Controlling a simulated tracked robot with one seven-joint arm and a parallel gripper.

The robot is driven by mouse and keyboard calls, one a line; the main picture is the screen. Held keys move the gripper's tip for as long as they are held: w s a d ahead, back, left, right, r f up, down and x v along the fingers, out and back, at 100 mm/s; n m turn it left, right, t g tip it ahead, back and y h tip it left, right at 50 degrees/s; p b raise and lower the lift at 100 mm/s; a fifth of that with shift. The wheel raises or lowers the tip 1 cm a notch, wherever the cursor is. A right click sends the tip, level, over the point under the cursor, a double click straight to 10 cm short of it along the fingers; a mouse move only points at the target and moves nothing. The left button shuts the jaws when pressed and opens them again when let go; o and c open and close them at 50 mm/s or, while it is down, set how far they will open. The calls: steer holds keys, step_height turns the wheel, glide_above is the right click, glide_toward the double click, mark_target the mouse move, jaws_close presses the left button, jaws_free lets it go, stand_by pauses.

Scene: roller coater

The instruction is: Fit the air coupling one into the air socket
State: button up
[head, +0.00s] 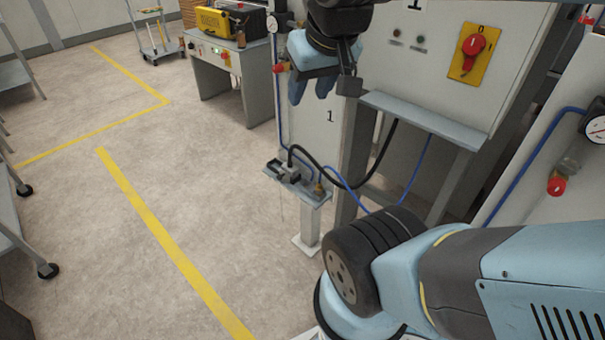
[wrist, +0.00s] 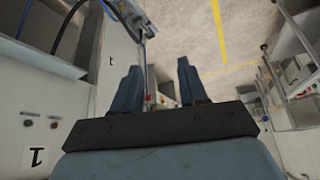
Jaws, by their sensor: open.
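My gripper (head: 309,97) hangs open and empty in front of the white machine panel, above and apart from a small grey shelf stand (head: 312,203). In the wrist view its two fingers (wrist: 160,82) stand apart with nothing between them. A small brass-coloured fitting (head: 319,188), which may be air coupling one, sits at the shelf's right end near a thin blue hose (head: 345,184). A grey connector block (head: 290,174) with a thick black cable lies on the shelf. I cannot tell which part is the air socket. In the wrist view the shelf (wrist: 148,30) is beyond the fingers.
A machine cabinet (head: 415,75) with a red rotary switch (head: 473,45) stands at right, its grey ledge (head: 425,117) jutting out. A pressure gauge (head: 272,22) and red valve (head: 279,68) are left of my gripper.

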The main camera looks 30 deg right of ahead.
steer(key=shift+w, duration=0.35)
steer(key=shift+o, duration=1.4)
steer(key=shift+w, duration=0.25)
steer(key=shift+o, duration=0.5)
steer(key=w+d+f+m, duration=0.1)
steer(key=w+d+f, duration=0.1)
steer(key=w+f, duration=0.4)
steer(key=w, duration=0.4)
steer(key=shift+w+d+f, duration=0.15)
steer(key=shift+f, duration=0.2)
steer(key=m+g+h, duration=0.2)
steer(key=m, duration=0.3)
glide_above(319, 187)
steer(key=s+a, duration=0.1)
steer(key=s, duration=0.2)
step_height(319, 187, down, 43)
steer(key=shift+w+x, duration=0.2)
steer(key=shift+x, duration=1.4)
steer(key=shift+w+x, duration=0.15)
steer(key=shift+x, duration=1.45)
